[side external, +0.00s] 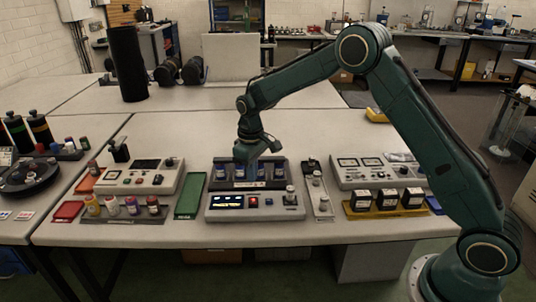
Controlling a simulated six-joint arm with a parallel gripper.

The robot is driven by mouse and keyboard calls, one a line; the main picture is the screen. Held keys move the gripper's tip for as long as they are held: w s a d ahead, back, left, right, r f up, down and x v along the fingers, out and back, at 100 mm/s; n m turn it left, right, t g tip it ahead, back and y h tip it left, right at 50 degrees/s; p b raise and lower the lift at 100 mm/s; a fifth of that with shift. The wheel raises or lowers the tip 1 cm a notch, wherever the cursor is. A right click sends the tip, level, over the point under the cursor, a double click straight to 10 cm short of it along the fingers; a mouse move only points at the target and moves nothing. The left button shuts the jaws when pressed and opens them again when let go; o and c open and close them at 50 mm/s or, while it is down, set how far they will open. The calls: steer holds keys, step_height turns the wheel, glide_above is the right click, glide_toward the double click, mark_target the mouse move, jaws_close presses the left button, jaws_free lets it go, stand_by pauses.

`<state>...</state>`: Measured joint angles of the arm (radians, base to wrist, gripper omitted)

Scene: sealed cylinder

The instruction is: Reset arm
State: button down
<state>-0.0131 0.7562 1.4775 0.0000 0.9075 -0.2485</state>
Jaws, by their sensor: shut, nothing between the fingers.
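My green arm reaches in from the right side of the white bench (330,228). My gripper (248,163) points down over a dark rack (233,186) that holds several blue-labelled cylinders (260,171). The gripper is shut and nothing shows between its fingers. It hides part of the rack's left half, and I cannot tell whether it touches a cylinder there.
A console with lit displays (228,201) stands in front of the rack. A green tray (189,197) and a small-bottle rack (120,213) lie left. A yellow tray with dark boxes (388,201) and a meter unit (360,163) lie right. The bench behind is mostly clear.

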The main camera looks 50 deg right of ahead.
steer(key=shift+r, duration=0.3)
steer(key=s+r+m+t, duration=0.1)
steer(key=s+r+t, duration=0.2)
steer(key=s+r, duration=1.3)
steer(key=s+r+m+t, duration=0.2)
steer(key=s+r, duration=0.2)
steer(key=s, duration=1.6)
steer(key=shift+d+t, duration=0.3)
steer(key=shift+d, duration=0.05)
